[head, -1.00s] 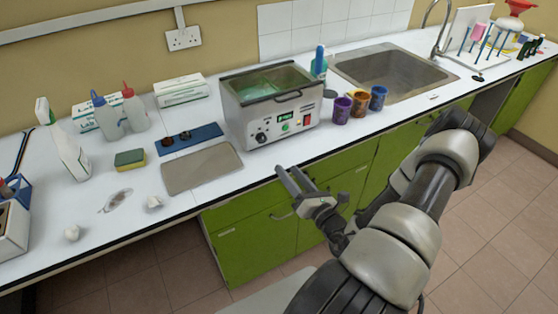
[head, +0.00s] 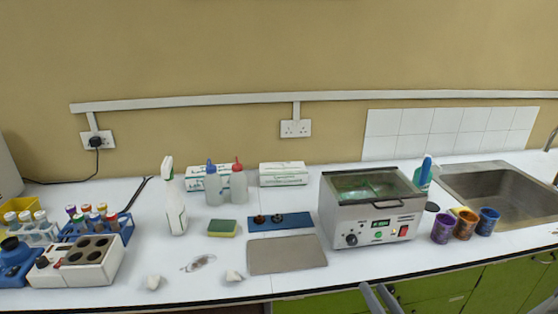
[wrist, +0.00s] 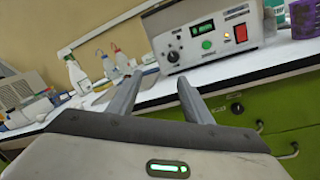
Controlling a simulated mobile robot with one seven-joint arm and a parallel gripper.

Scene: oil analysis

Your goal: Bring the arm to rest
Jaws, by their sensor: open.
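My gripper (wrist: 158,88) fills the lower part of the wrist view, its two fingers apart with nothing between them. In the head view only the finger tips of my gripper (head: 379,298) show at the bottom edge, in front of the green cabinets and below the counter's front edge. The rest of the arm is out of the head view. In the wrist view the fingers point toward the counter and the ultrasonic bath (wrist: 200,38), apart from it.
The ultrasonic bath (head: 370,215) stands on the white counter (head: 120,292), with purple (head: 443,228), orange (head: 465,224) and blue (head: 487,222) cups to its right. A grey tray (head: 286,255) lies left of it. Bottles, tube racks and a sponge (head: 222,228) stand farther left. The sink (head: 505,195) is at right.

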